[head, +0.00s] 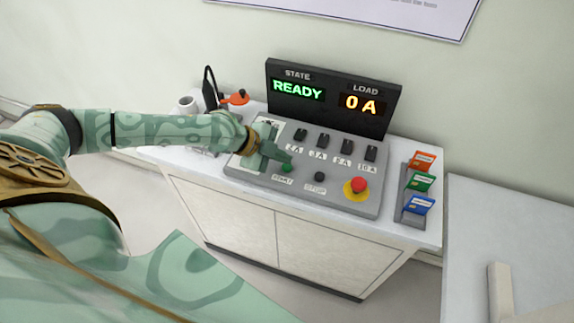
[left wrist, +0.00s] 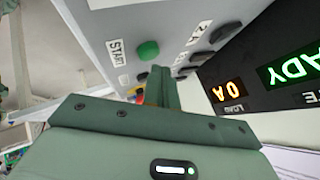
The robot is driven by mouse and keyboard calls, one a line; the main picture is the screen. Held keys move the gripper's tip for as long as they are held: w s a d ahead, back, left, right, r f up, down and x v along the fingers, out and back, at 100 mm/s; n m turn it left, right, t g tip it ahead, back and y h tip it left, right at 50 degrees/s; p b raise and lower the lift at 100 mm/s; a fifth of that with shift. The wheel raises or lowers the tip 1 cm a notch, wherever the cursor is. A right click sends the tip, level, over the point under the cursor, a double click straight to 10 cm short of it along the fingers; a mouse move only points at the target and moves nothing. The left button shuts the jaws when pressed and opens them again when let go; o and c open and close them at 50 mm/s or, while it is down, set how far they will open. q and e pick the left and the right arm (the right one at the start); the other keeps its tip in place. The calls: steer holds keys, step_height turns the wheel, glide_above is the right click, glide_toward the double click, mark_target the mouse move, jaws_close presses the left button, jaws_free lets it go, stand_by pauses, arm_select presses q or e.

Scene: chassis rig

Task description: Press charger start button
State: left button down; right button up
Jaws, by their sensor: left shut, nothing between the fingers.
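The green start button (head: 287,168) sits on the sloped front of the grey charger panel (head: 335,201), above its START label. It also shows in the left wrist view (left wrist: 148,50), uncovered. My left gripper (head: 283,156) is shut and empty, with its fingertips just behind the button in the head view. In the left wrist view, the shut fingers (left wrist: 162,80) point at the panel beside the button; whether they touch the panel is unclear. The display (head: 334,97) reads STATE READY and LOAD 0 A. My right gripper is not in view.
A dark stop button (head: 320,177) and a red emergency knob on a yellow base (head: 357,187) lie right of the start button. Several black switches (head: 323,141) line the panel behind. Coloured cards (head: 420,183) stand in a rack at right. A white mug (head: 187,104) stands at left.

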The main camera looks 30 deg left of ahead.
mark_target(283, 167)
arm_select(q)
steer(key=shift+f, duration=0.3)
steer(key=shift+f+b, duration=0.45)
steer(key=shift+b, duration=0.05)
stand_by(0.5)
steer(key=shift+r, duration=0.1)
steer(key=shift+r+p, duration=0.65)
steer(key=shift+r, duration=0.15)
steer(key=shift+r+p, duration=1.9)
steer(key=shift+r, duration=0.65)
steer(key=shift+f, duration=0.1)
